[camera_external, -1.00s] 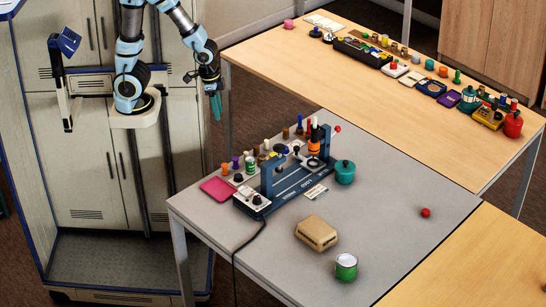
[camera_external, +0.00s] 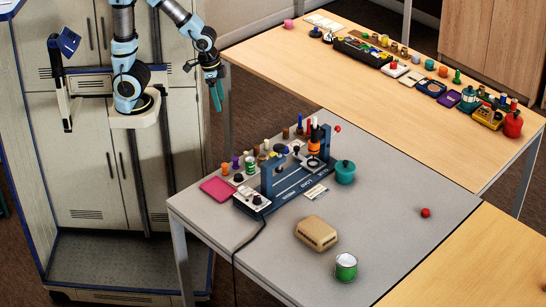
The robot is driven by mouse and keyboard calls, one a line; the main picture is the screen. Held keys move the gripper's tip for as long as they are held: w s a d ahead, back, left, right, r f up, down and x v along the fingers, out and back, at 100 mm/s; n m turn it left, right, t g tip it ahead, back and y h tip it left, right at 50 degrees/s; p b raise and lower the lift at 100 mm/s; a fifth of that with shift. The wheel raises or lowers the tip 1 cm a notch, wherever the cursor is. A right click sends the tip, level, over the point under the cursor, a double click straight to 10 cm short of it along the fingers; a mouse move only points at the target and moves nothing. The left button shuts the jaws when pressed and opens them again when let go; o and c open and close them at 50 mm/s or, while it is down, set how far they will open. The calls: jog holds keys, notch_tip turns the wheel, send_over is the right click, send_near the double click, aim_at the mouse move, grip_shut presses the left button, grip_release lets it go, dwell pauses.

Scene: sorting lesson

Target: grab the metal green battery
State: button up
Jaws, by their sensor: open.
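A green cylinder with a pale metallic top (camera_external: 346,267) stands upright near the front edge of the grey table (camera_external: 390,200). A smaller green-and-white cylinder (camera_external: 250,166) stands among small items behind the blue device. Both are too small here for me to tell which is the battery. My gripper (camera_external: 217,96) hangs in the air left of the far wooden table, behind the grey table and well apart from both cylinders. Its teal fingers point down and are open, with nothing seen between them.
A blue device (camera_external: 285,188) with an upright frame stands on the grey table, its cable over the edge. A pink tray (camera_external: 217,189), teal pot (camera_external: 345,172), tan box (camera_external: 316,233) and red ball (camera_external: 426,212) surround it. The table's right side is mostly clear.

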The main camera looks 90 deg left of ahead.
jog(key=w+d+n+t+b, duration=0.45)
jog(key=w+d+t, duration=0.45)
jog(key=w+d, duration=0.5)
jog(key=s+a+n+g+y+b, duration=0.15)
jog(key=s+a+n+y, duration=0.4)
jog(key=s+y, duration=0.55)
jog(key=h, duration=0.1)
send_near(247, 162)
jog(key=shift+w+a, duration=0.2)
jog(key=shift+a, duration=0.25)
jog(key=shift+w+a+f, duration=0.1)
jog(key=shift+f, duration=0.1)
jog(key=p+x, duration=0.2)
jog(key=x, duration=0.8)
jog(key=shift+w+a+f+p, duration=0.1)
jog(key=shift+w+f+p, duration=0.1)
jog(key=shift+p, duration=0.1)
jog(key=shift+c, duration=0.4)
